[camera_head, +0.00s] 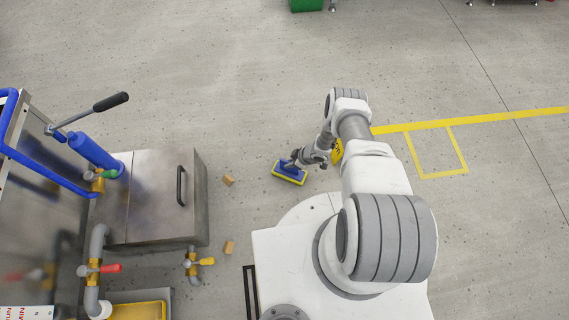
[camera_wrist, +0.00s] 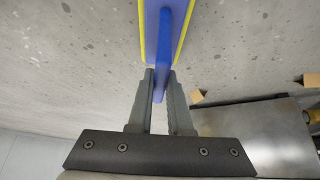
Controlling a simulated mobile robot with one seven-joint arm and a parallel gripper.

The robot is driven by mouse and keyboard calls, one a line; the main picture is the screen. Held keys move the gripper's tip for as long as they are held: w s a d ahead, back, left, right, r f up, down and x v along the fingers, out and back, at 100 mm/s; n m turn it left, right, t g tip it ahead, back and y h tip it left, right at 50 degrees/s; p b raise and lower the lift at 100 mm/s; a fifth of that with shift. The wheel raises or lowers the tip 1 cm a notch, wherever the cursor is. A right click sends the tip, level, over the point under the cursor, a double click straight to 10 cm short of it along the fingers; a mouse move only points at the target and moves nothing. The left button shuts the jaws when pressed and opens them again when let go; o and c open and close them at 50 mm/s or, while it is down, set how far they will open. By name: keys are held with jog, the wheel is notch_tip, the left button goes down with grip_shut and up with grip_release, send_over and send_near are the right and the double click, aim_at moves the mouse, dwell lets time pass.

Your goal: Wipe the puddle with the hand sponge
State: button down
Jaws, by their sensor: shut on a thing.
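The hand sponge (camera_head: 289,173) has a blue back and handle and a yellow rim. It is at the middle of the head view, over the concrete floor. My gripper (camera_head: 296,158) is shut on its handle. In the wrist view the two grey fingers of my gripper (camera_wrist: 160,92) pinch the blue handle of the hand sponge (camera_wrist: 166,40). I cannot tell whether the sponge touches the floor. No puddle can be made out in either view; the floor shows only small dark specks.
A metal cabinet (camera_head: 155,200) with a black handle stands left of the sponge, beside pipes and valves (camera_head: 100,270) and a blue hand pump (camera_head: 95,152). Two small tan blocks (camera_head: 228,181) lie on the floor. Yellow floor lines (camera_head: 470,121) are at right.

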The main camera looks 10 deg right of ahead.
jog(key=shift+d+f, duration=0.15)
jog(key=shift+d, duration=1.8)
jog(key=shift+a, duration=1.8)
jog(key=shift+w+a, duration=0.1)
jog(key=shift+a, duration=3.4)
jog(key=a, duration=0.3)
jog(key=shift+w+a, duration=0.15)
jog(key=shift+a, duration=0.1)
jog(key=shift+r, duration=0.2)
jog(key=shift+r+p, duration=2.3)
jog(key=shift+r, duration=0.65)
